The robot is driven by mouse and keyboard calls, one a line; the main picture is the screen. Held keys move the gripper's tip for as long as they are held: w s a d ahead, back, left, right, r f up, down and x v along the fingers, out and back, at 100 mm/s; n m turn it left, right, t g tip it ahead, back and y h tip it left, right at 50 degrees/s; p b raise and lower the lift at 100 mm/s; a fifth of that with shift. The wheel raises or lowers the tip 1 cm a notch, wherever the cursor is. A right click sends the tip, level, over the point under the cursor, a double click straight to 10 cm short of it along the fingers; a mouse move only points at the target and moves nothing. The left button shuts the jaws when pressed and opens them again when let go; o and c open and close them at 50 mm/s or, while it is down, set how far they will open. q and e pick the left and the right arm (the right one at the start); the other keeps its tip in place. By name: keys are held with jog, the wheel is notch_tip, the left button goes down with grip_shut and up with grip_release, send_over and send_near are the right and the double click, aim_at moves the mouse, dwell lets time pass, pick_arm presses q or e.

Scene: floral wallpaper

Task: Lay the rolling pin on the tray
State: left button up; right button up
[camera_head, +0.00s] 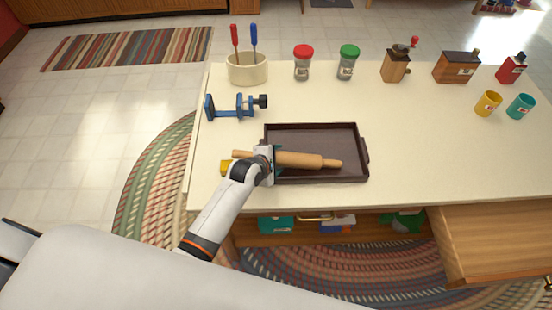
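The wooden rolling pin (300,160) lies across the dark brown tray (315,128) in the head view. Its right handle is over the tray's inside, and its left handle sticks out past the tray's left wall. My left gripper (265,162) is at the tray's left edge, shut around the left part of the pin. The gripper hides that part of the pin and some of the tray wall. I cannot tell whether the pin touches the tray floor. My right gripper is not in view.
A blue clamp (235,107) and a crock (247,69) with two tools stand behind the tray, at left. Red-lidded (303,64) and green-lidded (348,63) jars stand further back. A yellow object (226,167) is partly hidden by my wrist. Counter right of the tray is clear. A drawer (495,240) stands open at front right.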

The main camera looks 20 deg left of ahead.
pick_arm(q)
jog(key=shift+s+r, duration=0.2)
jog(key=shift+r, duration=0.25)
jog(key=v, duration=1.1)
jog(key=shift+s+r, duration=0.2)
